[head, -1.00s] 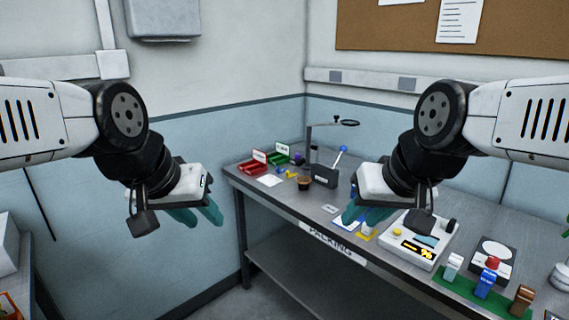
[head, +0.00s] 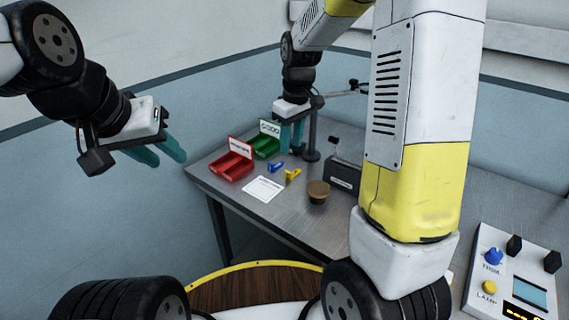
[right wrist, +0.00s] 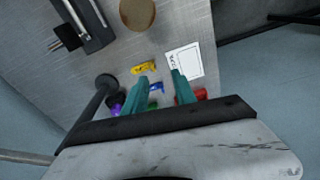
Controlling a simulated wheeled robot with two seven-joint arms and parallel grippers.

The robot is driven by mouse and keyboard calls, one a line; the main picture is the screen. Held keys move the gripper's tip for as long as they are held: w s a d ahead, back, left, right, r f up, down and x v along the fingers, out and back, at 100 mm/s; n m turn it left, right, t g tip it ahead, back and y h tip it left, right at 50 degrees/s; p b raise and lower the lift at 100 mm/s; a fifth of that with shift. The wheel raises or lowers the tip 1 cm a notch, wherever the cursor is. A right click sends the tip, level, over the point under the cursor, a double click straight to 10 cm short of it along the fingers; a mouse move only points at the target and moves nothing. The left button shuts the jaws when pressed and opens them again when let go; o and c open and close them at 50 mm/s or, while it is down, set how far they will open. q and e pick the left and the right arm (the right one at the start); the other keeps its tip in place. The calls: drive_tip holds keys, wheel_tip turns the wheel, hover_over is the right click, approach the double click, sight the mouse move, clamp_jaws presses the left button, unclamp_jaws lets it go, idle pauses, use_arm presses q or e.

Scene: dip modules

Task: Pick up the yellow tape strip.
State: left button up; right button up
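A small yellow piece (head: 293,175) lies on the grey table beside the white paper sheet; it looks like a bent clip, and I cannot tell if it is a tape strip. In the right wrist view it (right wrist: 145,67) lies just beyond my right fingertips (right wrist: 160,77). My right gripper (head: 290,148) points down above the table near the green bin, fingers apart and nothing between them. My left gripper (head: 168,160) is open and empty, in the air left of the table.
A blue clip (head: 276,167) lies close to the yellow piece. A red bin (head: 232,167) and green bin (head: 265,146) stand behind. A white sheet (head: 263,189), a brown-topped cup (head: 318,192), a dark box (head: 342,178) and a stand (head: 312,145) are near.

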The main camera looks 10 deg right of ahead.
drive_tip(key=n+g, duration=0.1)
hover_over(288, 172)
wheel_tip(288, 172, down, 5)
drive_tip(key=shift+n+h, duration=0.3)
drive_tip(key=f, duration=0.8)
drive_tip(key=shift+w+f, duration=0.2)
drive_tip(key=shift+f, duration=0.05)
clamp_jaws()
